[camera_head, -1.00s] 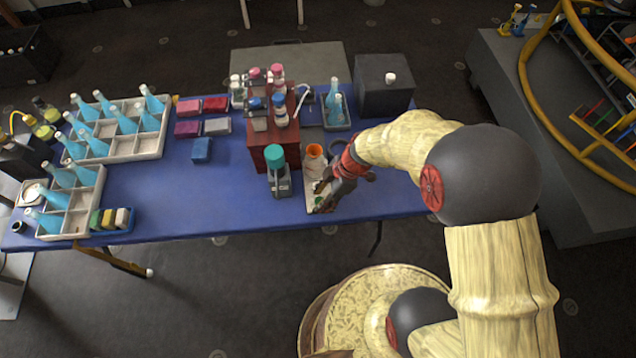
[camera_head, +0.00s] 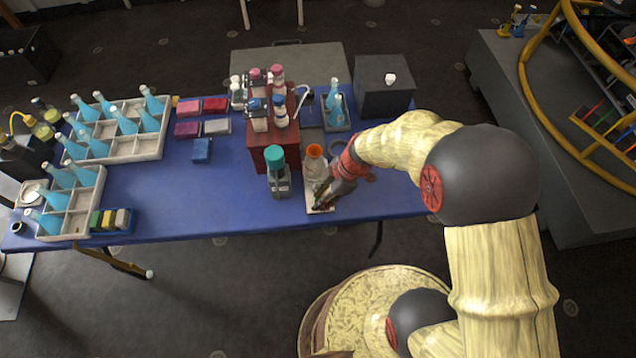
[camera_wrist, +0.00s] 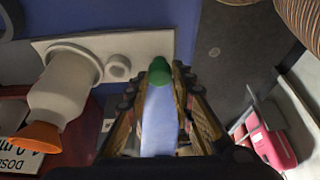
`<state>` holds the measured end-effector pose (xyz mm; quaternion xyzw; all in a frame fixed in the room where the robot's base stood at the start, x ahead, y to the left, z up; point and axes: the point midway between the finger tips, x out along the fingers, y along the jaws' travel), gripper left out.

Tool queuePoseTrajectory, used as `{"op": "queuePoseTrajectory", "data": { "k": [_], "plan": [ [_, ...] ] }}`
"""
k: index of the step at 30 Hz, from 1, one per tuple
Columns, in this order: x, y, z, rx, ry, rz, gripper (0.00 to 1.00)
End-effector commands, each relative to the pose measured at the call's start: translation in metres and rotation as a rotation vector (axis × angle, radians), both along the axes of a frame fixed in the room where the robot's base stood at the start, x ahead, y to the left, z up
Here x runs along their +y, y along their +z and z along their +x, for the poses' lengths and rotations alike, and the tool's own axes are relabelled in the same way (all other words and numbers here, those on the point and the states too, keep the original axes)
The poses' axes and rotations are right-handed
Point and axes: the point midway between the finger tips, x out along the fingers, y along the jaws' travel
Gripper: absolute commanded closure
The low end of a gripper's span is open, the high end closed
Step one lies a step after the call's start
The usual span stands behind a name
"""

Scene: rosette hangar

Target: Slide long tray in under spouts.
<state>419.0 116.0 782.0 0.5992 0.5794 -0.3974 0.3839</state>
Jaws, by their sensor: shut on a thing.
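A narrow pale tray (camera_head: 322,209) lies at the table's front edge, to the right of the dark-red dispenser block (camera_head: 284,148). A white bottle with an orange cap (camera_head: 314,151) stands at its far part. The wrist view shows the tray (camera_wrist: 152,44), the white bottle (camera_wrist: 62,85) and a small white ring (camera_wrist: 117,67). My gripper (camera_head: 323,194) is low over the tray's near end. In the wrist view its fingers (camera_wrist: 160,95) are shut on a pale, green-topped piece (camera_wrist: 159,72). Whether this piece is fixed to the tray cannot be told. The spouts are not clearly visible.
A teal-capped bottle (camera_head: 276,172) stands left of the tray. Pink- and blue-capped bottles (camera_head: 280,112) sit at the block. A small dark tray (camera_head: 338,122) of blue bottles and a dark box (camera_head: 384,90) stand behind. The table's middle (camera_head: 160,195) is clear.

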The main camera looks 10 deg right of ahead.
Motion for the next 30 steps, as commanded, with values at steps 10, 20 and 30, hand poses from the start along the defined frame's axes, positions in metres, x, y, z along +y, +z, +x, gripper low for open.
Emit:
{"op": "queuePoseTrajectory", "data": {
  "k": [10, 20, 30],
  "plan": [
    [0.0, -0.001, 0.016, -0.001, 0.0, 0.001, 0.93],
    [-0.001, -0.001, 0.031, -0.001, 0.0, -0.001, 0.93],
    [-0.001, -0.002, 0.046, -0.001, 0.0, 0.0, 0.93]
  ]
}}
